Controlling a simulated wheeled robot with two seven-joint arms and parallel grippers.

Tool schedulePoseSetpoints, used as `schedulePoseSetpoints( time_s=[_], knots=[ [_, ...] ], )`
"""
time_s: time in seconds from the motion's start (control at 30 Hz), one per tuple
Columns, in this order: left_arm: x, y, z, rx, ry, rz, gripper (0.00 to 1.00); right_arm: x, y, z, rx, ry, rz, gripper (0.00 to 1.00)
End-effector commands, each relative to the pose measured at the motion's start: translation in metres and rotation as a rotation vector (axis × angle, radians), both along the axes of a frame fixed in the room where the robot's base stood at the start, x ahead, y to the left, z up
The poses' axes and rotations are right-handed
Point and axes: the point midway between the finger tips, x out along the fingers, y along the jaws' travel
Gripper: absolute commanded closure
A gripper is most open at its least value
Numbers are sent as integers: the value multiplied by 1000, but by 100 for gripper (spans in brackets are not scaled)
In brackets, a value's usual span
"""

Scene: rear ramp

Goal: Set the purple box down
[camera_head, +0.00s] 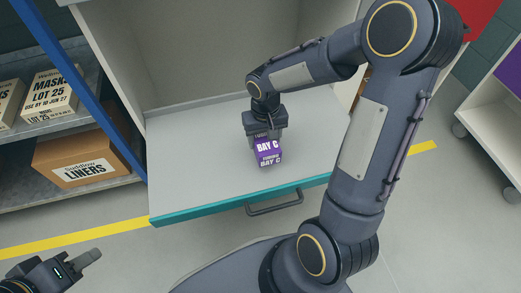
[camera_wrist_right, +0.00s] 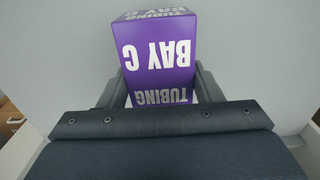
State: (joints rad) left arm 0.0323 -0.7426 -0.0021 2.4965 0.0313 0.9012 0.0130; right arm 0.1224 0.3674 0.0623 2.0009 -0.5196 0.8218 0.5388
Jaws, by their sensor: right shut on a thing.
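The purple box (camera_head: 267,152) with white "BAY C" lettering is over the grey shelf surface (camera_head: 190,180) of a white unit with a teal front edge. My right gripper (camera_head: 265,135) comes down on it from above and is shut on it. In the right wrist view the purple box (camera_wrist_right: 155,55) sits between the two fingers of the right gripper (camera_wrist_right: 163,85), one on each side. Whether its underside touches the surface cannot be told. My left gripper (camera_head: 88,262) is at the lower left, away from the box; its finger opening cannot be made out.
A blue-posted rack at left holds a "LINERS" carton (camera_head: 85,160) and a "MASKS" box (camera_head: 48,92). A handle (camera_head: 275,203) juts from the teal edge. Side walls flank the grey surface, which is clear left of the box. A white cart (camera_head: 490,120) stands at right.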

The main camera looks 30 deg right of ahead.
Motion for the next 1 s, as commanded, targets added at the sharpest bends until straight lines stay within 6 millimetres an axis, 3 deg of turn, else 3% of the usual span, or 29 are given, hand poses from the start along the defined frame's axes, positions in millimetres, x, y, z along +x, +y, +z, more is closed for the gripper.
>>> schedulePoseSetpoints(
  time_s=[0.17,0.4,0.8,0.83,1.0],
  knots=[
    [0,0,-6,0,0,0,62,4,6,-9,0,-2,3,69],
    [0,0,-22,0,0,0,62,5,10,-43,-1,1,0,69],
    [0,0,-24,0,0,0,62,6,10,-48,0,-1,1,69],
    [0,0,-23,0,0,0,62,6,10,-47,0,-1,1,38],
    [0,0,-23,0,0,0,62,6,10,-46,0,-1,0,19]
  ],
)
